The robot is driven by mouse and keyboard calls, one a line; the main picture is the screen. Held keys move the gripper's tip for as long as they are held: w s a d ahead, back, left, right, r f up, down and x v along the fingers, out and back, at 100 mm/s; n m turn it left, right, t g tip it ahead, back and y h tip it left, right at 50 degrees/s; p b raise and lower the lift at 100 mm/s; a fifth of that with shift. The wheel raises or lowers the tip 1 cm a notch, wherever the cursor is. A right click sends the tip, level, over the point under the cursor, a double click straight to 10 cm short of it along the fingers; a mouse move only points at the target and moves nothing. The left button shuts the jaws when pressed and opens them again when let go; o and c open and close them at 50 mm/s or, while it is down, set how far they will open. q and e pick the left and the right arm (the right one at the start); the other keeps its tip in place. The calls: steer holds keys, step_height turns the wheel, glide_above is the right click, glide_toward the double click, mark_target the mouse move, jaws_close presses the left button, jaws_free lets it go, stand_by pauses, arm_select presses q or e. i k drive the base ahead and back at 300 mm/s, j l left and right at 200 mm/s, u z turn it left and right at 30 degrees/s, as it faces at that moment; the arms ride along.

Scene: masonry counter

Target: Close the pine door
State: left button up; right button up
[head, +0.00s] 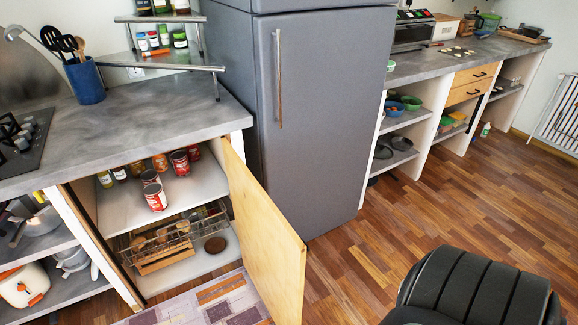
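The pine door (265,240) is a pale wooden panel on the lower cabinet under the grey counter. It stands wide open, hinged at the cabinet's right side and swung out toward me over the floor. The open cabinet (188,190) shows a white upper shelf with several cans and jars. Below it are a wire rack (188,226) and a wooden crate (165,257). Neither of my grippers is in view, and nothing is seen touching the door.
A tall grey fridge (325,110) stands right of the cabinet. A patterned rug (205,303) lies in front of it, near the door's lower edge. A black padded form (480,285), unclear what, fills the lower right. Wooden floor (400,215) between is clear.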

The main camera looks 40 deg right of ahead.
mark_target(273, 255)
steer(key=l, duration=0.9)
steer(key=k+l, duration=0.1)
steer(key=l, duration=0.8)
